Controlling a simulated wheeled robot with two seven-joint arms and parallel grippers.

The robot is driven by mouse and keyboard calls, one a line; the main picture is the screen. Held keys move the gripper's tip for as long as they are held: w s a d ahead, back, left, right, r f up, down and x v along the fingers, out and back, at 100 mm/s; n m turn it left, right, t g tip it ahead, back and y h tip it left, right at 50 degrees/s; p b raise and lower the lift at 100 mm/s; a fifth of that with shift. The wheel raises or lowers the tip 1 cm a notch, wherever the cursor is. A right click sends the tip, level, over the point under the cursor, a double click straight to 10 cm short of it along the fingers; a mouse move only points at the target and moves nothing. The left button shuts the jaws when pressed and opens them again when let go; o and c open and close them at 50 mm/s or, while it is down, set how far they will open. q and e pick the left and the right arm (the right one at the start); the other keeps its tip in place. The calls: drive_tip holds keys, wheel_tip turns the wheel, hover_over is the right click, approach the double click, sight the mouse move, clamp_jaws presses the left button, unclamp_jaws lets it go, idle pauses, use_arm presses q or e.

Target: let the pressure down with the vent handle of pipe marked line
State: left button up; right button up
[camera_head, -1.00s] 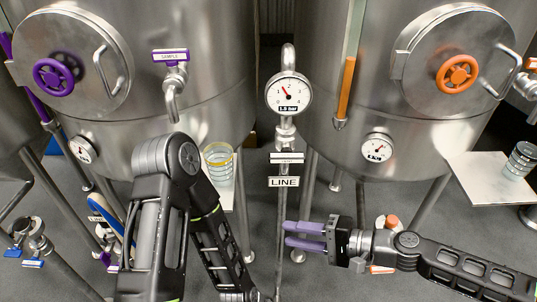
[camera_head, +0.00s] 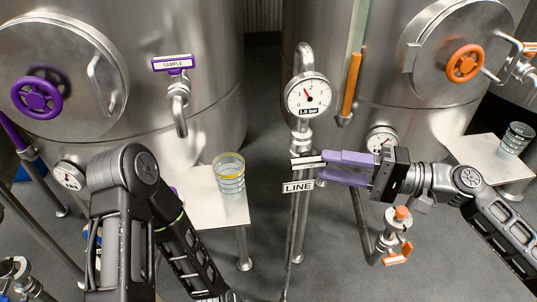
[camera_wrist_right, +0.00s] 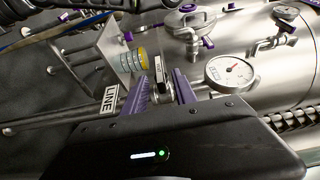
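The vent handle (camera_head: 304,162) is a short pale and dark bar across the pipe, just below the pressure gauge (camera_head: 308,96) and above the LINE tag (camera_head: 298,187). The gauge needle points to the upper left. My right gripper (camera_head: 321,165) has purple fingers, spread apart. Its tips reach the right end of the handle, one above it and one below. In the right wrist view the handle (camera_wrist_right: 159,70) shows between the open fingers (camera_wrist_right: 161,88); I cannot tell whether they touch it. My left arm is at lower left; its gripper is not in view.
Steel tanks stand behind on both sides. A purple SAMPLE valve (camera_head: 174,66) is at left, with a glass (camera_head: 229,174) on a pale shelf (camera_head: 205,212). An orange-handled valve (camera_head: 397,252) sits low, below my right gripper. Another glass (camera_head: 516,139) stands at right.

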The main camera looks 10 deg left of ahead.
sight(290, 159)
drive_tip(key=shift+a, duration=0.2)
drive_tip(key=shift+w+a+p, duration=0.2)
drive_tip(key=shift+a, duration=1.8)
drive_tip(key=shift+w+a+p, duration=0.15)
drive_tip(key=shift+a+p, duration=0.05)
drive_tip(key=shift+a, duration=1.75)
clamp_jaws()
